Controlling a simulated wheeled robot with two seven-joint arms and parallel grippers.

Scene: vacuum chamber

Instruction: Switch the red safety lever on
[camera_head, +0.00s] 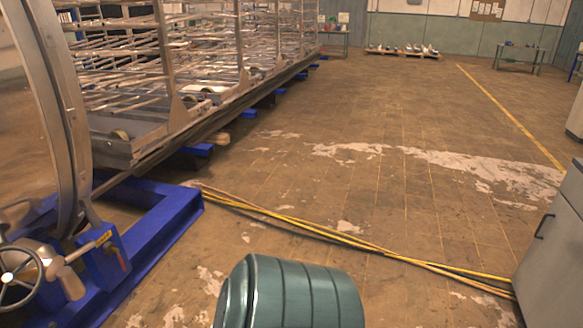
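I see no red safety lever in the head view. Neither of my grippers nor my arms shows in this view. A large round metal chamber flange (62,110) stands at the left edge on a blue steel frame (155,235). A metal handwheel (14,277) with spokes is at the lower left beside it, partly cut off by the picture edge.
A teal ribbed cylinder (290,293) stands at the bottom middle. Yellow cables (340,238) cross the floor to a grey cabinet (555,255) at the right. A long metal rack (200,70) runs along the left.

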